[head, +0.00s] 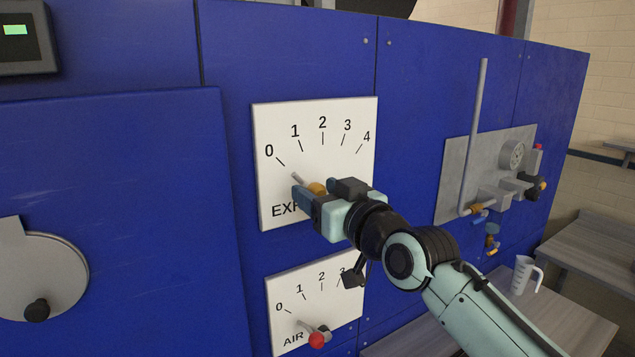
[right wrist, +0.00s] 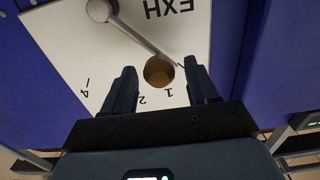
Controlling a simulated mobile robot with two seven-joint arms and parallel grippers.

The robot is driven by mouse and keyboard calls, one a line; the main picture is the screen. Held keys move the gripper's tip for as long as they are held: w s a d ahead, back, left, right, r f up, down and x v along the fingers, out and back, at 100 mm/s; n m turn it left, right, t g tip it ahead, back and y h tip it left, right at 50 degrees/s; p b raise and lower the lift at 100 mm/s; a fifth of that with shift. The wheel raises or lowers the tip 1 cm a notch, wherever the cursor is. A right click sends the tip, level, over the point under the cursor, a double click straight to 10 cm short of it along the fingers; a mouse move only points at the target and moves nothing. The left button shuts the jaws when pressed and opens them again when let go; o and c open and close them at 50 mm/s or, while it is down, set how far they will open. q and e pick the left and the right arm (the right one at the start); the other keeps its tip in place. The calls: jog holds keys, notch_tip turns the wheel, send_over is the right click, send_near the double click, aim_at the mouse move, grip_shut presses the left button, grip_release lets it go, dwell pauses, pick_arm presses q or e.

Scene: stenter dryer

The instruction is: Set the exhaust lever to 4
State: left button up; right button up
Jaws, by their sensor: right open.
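The exhaust dial is a white plate (head: 350,118) marked 0 to 4, with the letters EXH partly covered by my gripper. The exhaust lever (head: 297,178) is a thin grey rod whose tip points up-left toward the 0 mark. Its round amber knob (head: 317,188) stands out from the plate. In the right wrist view the plate appears upside down, and the rod (right wrist: 142,41) runs from a round grey hub. My right gripper (right wrist: 162,82) is open, with one finger on each side of the knob (right wrist: 158,70). Contact cannot be made out. My left gripper is not in view.
Below is an AIR plate (head: 285,278) with a red-knobbed lever (head: 316,340). To the right are a grey valve panel (head: 457,160) with a tall pipe and a bench with a white jug (head: 522,275). A round cover (head: 50,270) is at left.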

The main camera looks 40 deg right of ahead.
jog(key=shift+w+d, duration=0.1)
jog(key=shift+w, duration=0.55)
jog(key=shift+s, duration=0.15)
grip_shut()
